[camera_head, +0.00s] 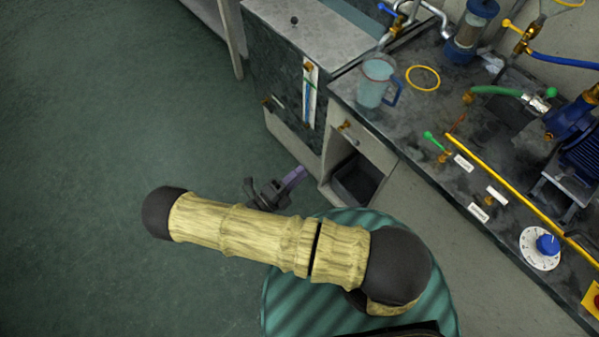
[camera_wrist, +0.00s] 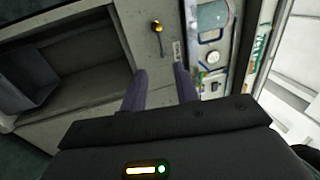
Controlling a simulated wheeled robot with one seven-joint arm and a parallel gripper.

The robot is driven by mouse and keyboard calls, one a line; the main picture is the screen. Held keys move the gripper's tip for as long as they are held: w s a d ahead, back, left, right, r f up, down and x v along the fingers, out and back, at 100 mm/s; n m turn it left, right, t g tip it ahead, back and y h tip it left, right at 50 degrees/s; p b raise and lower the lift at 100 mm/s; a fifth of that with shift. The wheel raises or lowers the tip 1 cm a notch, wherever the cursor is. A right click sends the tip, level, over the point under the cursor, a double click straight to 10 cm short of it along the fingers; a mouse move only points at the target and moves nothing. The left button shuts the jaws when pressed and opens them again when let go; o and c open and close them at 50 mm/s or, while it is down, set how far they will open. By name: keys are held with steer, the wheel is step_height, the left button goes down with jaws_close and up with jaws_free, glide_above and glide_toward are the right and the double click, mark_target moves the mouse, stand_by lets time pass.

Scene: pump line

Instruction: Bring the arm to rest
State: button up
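My gripper (camera_head: 296,176) is low in front of the cabinets in the head view, partly hidden beyond my tan arm (camera_head: 250,232). In the wrist view its two purple fingers (camera_wrist: 160,86) stand apart with nothing between them. A grey cabinet front with a small brass handle (camera_wrist: 156,26) lies beyond the fingertips. My arm is folded across the lower middle of the head view, with dark rounded joints at both ends.
The bench (camera_head: 425,145) runs along the right with a jug (camera_head: 374,82), a yellow ring (camera_head: 423,78), a blue pump (camera_head: 580,140), hoses and a dial (camera_head: 541,249). Below it are a drawer (camera_head: 362,140) and an open bay (camera_head: 357,178). The green floor at left is clear.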

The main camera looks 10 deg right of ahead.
stand_by(0.3)
steer(key=s+d+r+n+g+y+p, duration=0.1)
steer(key=d+r+n+g+y+p, duration=0.2)
steer(key=r+n, duration=0.6)
steer(key=d+r+n+g+y+p, duration=0.2)
steer(key=d+r+n+y+p, duration=0.2)
steer(key=r, duration=1.3)
steer(key=s+d+r+n+g+y+p, duration=0.1)
steer(key=d+r+n+g+y+p, duration=0.2)
steer(key=r+n+y+p, duration=0.4)
step_height(320, 180, up, 7)
steer(key=d+n+y, duration=0.1)
steer(key=n+y, duration=0.1)
steer(key=n, duration=0.7)
steer(key=shift+s+f+g+y, duration=0.15)
steer(key=shift+s+g+y, duration=0.15)
steer(key=shift+s+y, duration=0.1)
